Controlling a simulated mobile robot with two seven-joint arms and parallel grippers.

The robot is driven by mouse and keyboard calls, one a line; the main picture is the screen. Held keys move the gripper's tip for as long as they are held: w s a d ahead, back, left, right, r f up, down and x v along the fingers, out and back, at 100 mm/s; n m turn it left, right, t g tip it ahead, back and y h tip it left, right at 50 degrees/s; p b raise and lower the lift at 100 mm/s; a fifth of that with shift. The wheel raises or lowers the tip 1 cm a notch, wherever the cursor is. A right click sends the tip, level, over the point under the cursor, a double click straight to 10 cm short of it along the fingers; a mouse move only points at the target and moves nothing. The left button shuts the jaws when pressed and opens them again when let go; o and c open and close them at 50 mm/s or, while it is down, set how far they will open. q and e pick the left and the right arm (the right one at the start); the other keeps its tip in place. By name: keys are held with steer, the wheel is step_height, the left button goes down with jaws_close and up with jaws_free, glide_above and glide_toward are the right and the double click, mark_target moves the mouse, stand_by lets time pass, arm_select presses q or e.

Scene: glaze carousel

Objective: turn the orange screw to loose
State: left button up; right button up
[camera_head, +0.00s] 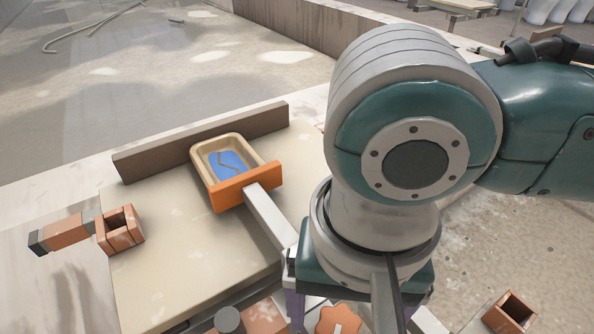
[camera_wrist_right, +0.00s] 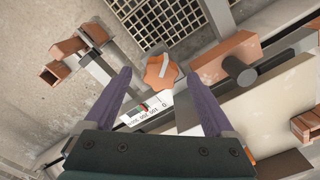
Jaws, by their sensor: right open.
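The orange screw is a star-shaped knob (camera_wrist_right: 163,73) with a pale bar across its top. In the head view the orange screw (camera_head: 337,320) shows only partly at the bottom edge, beside my right arm. My right gripper (camera_wrist_right: 157,73) is open and empty, with its two purple fingers spread. The knob appears between and beyond the fingertips, with no contact visible. A white scale label (camera_wrist_right: 150,110) with numbers and small coloured marks lies just below the knob. In the head view my arm hides most of the right gripper. My left gripper is not in view.
A dark round peg (camera_wrist_right: 240,70) on an orange block stands right of the knob. A tan tray with blue inside (camera_head: 228,160) sits on the pale board (camera_head: 180,255). An orange open box (camera_head: 120,230) is at the board's left. A dark grid (camera_wrist_right: 170,20) lies beyond the knob.

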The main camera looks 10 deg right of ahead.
steer(key=shift+f, duration=0.85)
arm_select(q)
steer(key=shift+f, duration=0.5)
